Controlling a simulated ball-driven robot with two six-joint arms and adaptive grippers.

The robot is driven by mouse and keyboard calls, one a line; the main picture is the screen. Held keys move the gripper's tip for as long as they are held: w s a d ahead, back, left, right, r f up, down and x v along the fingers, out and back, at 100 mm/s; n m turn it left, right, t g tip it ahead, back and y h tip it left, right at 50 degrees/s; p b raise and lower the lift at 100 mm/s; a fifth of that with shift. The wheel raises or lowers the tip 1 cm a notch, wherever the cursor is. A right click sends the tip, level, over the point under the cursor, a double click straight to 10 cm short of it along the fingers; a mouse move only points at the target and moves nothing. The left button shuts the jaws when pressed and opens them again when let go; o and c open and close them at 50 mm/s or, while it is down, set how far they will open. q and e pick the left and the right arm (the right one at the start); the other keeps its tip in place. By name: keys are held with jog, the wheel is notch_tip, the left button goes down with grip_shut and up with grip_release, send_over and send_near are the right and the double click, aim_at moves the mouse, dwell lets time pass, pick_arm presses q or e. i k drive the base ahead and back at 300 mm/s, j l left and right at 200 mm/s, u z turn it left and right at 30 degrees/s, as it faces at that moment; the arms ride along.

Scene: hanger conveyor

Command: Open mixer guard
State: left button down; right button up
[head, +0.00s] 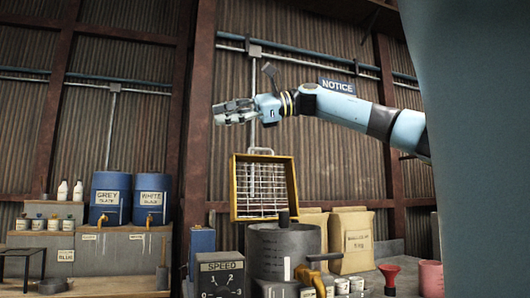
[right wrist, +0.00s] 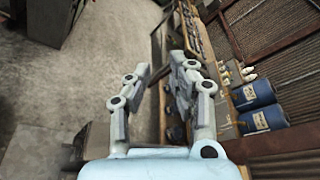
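The mixer guard is a yellow frame (head: 235,190) with a wire grid. It stands raised, near upright, behind the grey mixer drum (head: 270,250), whose mouth is uncovered. A small handle (head: 261,151) sits on the guard's top edge. My right gripper (head: 232,112) is above and a little left of the guard, apart from it and pointing left. In the right wrist view my right gripper's fingers (right wrist: 158,72) are spread with a gap and nothing between them. My left gripper is not in view.
A speed dial box (head: 220,272) stands left of the drum. Paper sacks (head: 352,238), a red funnel (head: 390,274) and a pink container (head: 431,277) are to the right. Blue barrels (head: 110,197) stand on a ledge at left. Open air surrounds my right gripper.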

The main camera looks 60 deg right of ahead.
aim_at(293, 194)
jog(key=i+l, duration=0.1)
jog(key=l, duration=1.75)
